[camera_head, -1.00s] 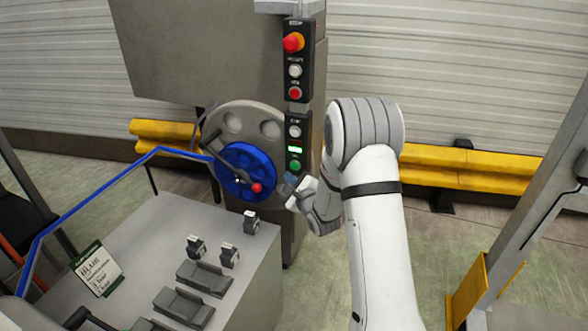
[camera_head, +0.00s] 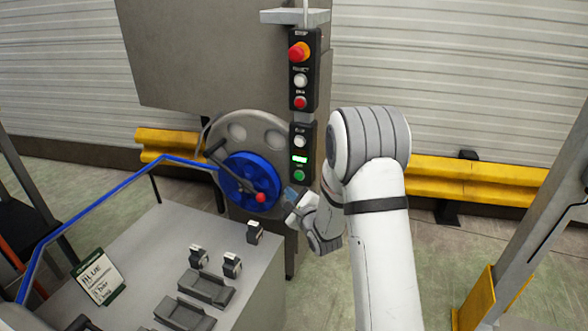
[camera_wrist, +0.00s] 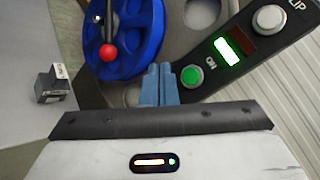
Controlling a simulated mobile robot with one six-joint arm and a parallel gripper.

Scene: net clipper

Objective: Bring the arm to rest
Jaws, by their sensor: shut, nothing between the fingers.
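My gripper (camera_head: 291,195) is in front of the machine's lower control panel, beside the blue wheel, at the end of my white arm. In the wrist view its blue fingertips (camera_wrist: 160,84) are together with nothing between them. They appear just left of the lit green button (camera_wrist: 192,76) and right of the blue wheel (camera_wrist: 128,40). Whether the fingertips touch the panel cannot be told. In the head view the green button (camera_head: 299,175) shows just above the gripper, and the blue wheel (camera_head: 240,180) with its red knob (camera_head: 261,198) is to the left.
A grey table (camera_head: 150,235) with several small dark fixtures and a sign (camera_head: 98,277) stands at the lower left, edged by a blue rail (camera_head: 95,200). A yellow barrier (camera_head: 460,180) runs behind. Open floor (camera_head: 450,260) lies right of my arm.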

